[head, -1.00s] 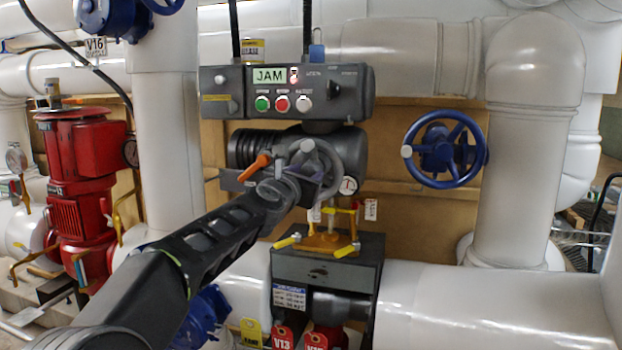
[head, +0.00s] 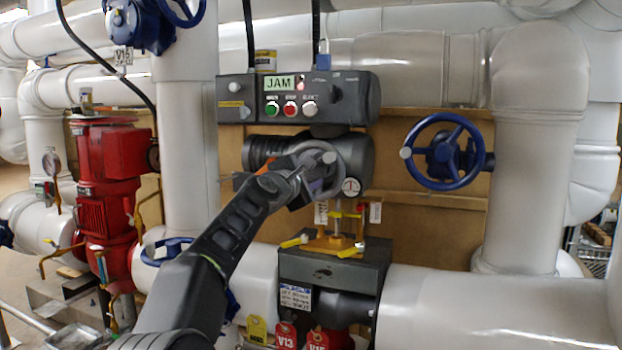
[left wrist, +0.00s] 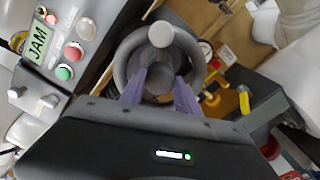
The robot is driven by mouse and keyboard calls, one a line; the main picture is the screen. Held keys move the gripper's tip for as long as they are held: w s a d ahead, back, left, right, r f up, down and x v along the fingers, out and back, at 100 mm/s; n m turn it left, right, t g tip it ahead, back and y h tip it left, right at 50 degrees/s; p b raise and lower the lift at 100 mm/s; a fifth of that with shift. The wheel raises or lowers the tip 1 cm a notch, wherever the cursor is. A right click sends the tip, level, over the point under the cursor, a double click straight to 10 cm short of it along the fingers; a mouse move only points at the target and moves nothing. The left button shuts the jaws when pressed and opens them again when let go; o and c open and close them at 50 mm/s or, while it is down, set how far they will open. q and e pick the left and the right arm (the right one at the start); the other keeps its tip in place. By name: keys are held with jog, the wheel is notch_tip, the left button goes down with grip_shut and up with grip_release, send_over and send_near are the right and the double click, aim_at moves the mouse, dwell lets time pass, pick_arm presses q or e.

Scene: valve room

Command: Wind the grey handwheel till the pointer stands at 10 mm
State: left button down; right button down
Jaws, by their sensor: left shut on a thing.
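The grey handwheel (head: 337,160) sits on the front of the dark actuator under the control box; its light knob (head: 329,157) is near the top. My left gripper (head: 300,178) reaches it from the lower left. In the left wrist view, its two purple fingers (left wrist: 160,90) are shut on the middle of the handwheel, inside the grey rim (left wrist: 192,46). Below is a brass and yellow stem assembly (head: 336,243). I cannot make out the pointer or a millimetre scale. My right gripper is out of view.
The control box (head: 350,98) shows JAM on its display (head: 279,83), above green, red and white buttons. An orange lever (head: 265,163) is partly hidden behind my gripper. A blue handwheel (head: 445,152) stands to the right, a red pump (head: 105,165) to the left. White pipes surround the place.

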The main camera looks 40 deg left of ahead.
pick_arm(q)
jog(key=m, duration=0.2)
jog(key=m+b, duration=0.1)
jog(key=m, duration=0.1)
jog(key=shift+f+m, duration=0.2)
jog(key=shift+m, duration=0.1)
jog(key=m+b, duration=0.1)
jog(key=m, duration=0.2)
jog(key=shift+m, duration=0.3)
jog(key=m+b, duration=0.2)
jog(key=m, duration=0.2)
jog(key=shift+m, duration=0.3)
jog(key=m, duration=0.3)
jog(key=shift+f+m+b, duration=0.1)
jog(key=shift+m+b, duration=0.2)
jog(key=shift+b, duration=0.1)
jog(key=m, duration=0.3)
jog(key=shift+m+b, duration=0.3)
jog(key=shift+b, duration=0.05)
jog(key=m, duration=0.4)
jog(key=shift+a+m+b, duration=0.1)
jog(key=shift+m+b, duration=0.2)
jog(key=m, duration=0.4)
jog(key=shift+m+b, duration=0.3)
jog(key=shift+m, duration=1.8)
